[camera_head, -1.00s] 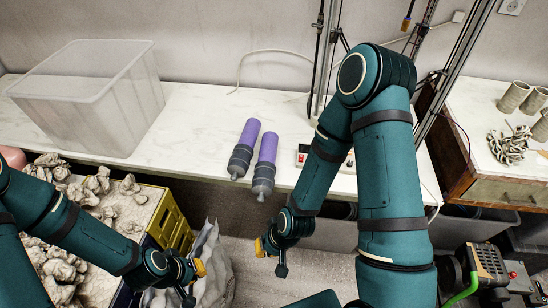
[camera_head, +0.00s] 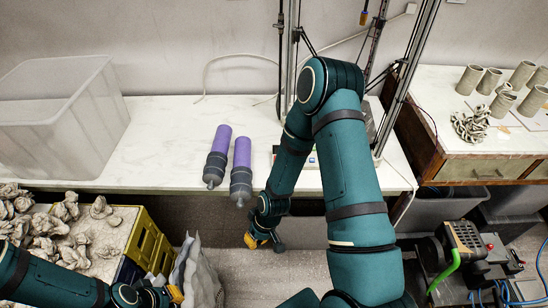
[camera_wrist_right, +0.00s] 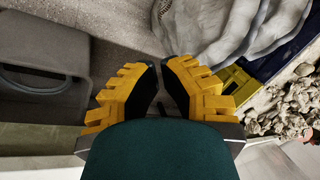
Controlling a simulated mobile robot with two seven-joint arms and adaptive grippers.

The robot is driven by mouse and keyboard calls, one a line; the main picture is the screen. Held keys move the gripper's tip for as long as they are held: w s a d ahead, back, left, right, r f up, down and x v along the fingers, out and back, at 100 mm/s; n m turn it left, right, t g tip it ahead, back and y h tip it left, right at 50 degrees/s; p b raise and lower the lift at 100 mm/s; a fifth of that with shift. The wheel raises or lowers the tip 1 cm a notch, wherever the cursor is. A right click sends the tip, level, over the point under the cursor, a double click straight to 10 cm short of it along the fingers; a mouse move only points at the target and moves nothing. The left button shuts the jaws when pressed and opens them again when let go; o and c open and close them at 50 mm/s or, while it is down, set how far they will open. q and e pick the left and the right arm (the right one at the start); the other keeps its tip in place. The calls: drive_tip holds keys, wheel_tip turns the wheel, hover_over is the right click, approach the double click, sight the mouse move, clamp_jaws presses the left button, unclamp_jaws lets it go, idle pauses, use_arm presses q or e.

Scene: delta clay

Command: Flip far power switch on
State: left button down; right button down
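A small device with a light casing (camera_head: 311,160) lies on the white bench, mostly hidden behind my right arm. Its switch cannot be made out now. My right gripper (camera_head: 258,243) points down in front of the bench's front edge, over the floor, apart from the device. In the right wrist view its yellow fingers (camera_wrist_right: 160,65) have their dark tips nearly together with nothing between them. My left gripper (camera_head: 165,296) is low at the left by the yellow crate, partly cut off by the frame; its opening is unclear.
Two purple and grey cylinders (camera_head: 241,165) lie on the white bench (camera_head: 160,120). A clear bin (camera_head: 60,120) stands at the left. A crate (camera_head: 146,238) of clay lumps and a grey bag (camera_head: 197,272) are below. Metal poles (camera_head: 404,80) rise behind my right arm; a wooden cabinet (camera_head: 478,170) stands right.

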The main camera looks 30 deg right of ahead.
drive_tip(key=w+d+r+n+t+h, duration=0.1)
drive_tip(key=w+d+r+n+h, duration=0.3)
drive_tip(key=w+d+r+n, duration=0.6)
drive_tip(key=w+d+r, duration=0.8)
drive_tip(key=w+r, duration=0.1)
drive_tip(key=w, duration=0.1)
drive_tip(key=shift+w+d+h, duration=0.3)
drive_tip(key=shift+d, duration=0.1)
drive_tip(key=f, duration=0.4)
drive_tip(key=w+d+f+b, duration=0.1)
drive_tip(key=f, duration=0.4)
drive_tip(key=w+f+b, duration=0.1)
drive_tip(key=f, duration=0.3)
drive_tip(key=shift+w+d+f, duration=0.15)
drive_tip(key=shift+f, duration=0.2)
